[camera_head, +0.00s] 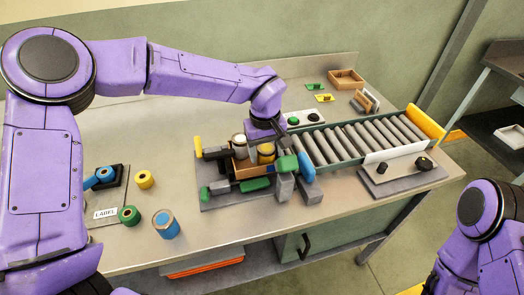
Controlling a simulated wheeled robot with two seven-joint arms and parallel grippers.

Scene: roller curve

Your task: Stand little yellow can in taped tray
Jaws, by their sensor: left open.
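A small yellow can (266,158) with a brownish top stands in or against a brown tray (242,168) at the middle of the bench. A white-topped can (239,147) stands beside it, to its left. Tape on the tray is too small to tell. My left gripper (277,147) is open, reaching down just right of the yellow can; the wrist hides part of this area, and I cannot tell whether it touches the can. My right arm shows at the lower right, but its gripper is out of view.
A roller conveyor (370,139) runs right from the tray. Green, grey and blue blocks crowd the tray's front and right. A blue can (166,224), a yellow roll (144,180) and a green roll (129,215) stand at left. An empty wooden tray (346,84) lies behind.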

